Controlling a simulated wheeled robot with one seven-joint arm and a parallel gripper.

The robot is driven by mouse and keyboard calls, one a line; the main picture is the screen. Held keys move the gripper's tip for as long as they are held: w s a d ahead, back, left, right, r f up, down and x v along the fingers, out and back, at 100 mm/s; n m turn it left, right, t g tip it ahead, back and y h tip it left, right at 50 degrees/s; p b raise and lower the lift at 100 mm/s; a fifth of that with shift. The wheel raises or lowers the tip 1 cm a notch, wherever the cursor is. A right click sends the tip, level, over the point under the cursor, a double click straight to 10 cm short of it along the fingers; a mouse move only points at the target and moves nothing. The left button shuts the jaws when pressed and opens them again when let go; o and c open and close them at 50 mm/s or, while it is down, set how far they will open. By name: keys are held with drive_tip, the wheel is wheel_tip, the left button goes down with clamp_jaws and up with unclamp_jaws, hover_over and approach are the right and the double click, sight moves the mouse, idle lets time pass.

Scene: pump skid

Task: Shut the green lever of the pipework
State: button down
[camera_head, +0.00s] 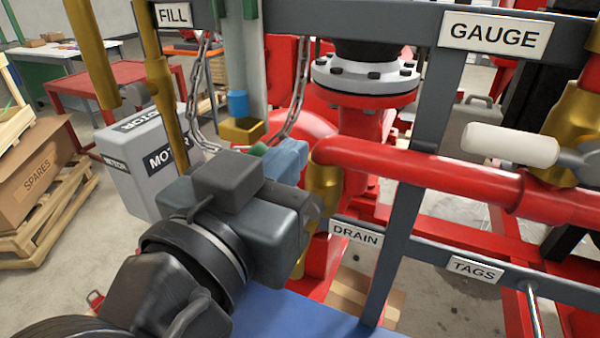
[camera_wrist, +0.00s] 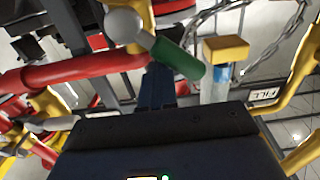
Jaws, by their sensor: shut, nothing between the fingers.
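The green lever (camera_wrist: 178,60) shows in the wrist view as a short thick handle, reaching down and right from a grey round hub (camera_wrist: 122,25) beside a yellow valve body. In the head view only a small green part of the lever (camera_head: 258,149) shows behind my gripper; the rest is hidden. My gripper (camera_head: 290,155) has blue fingers, which are shut and empty. In the wrist view the fingers (camera_wrist: 157,85) point at the lever and end close below its left part. I cannot tell whether they touch it.
A red pipe (camera_head: 420,165) runs right to another yellow valve with a white lever (camera_head: 510,145). A grey frame post (camera_head: 405,230) stands in front of the pump. The FILL label (camera_head: 173,15) is at upper left. A chain (camera_head: 200,90) hangs behind my gripper.

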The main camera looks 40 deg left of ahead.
drive_tip(key=shift+s+a+f+b, duration=0.25)
drive_tip(key=shift+a+f+b, duration=0.45)
drive_tip(key=shift+a, duration=0.25)
drive_tip(key=shift+s+a+f+b, duration=0.15)
drive_tip(key=shift+a+f+b, duration=0.6)
drive_tip(key=shift+b, duration=0.15)
drive_tip(key=shift+r, duration=0.1)
drive_tip(key=v, duration=0.9)
drive_tip(key=shift+r, duration=0.45)
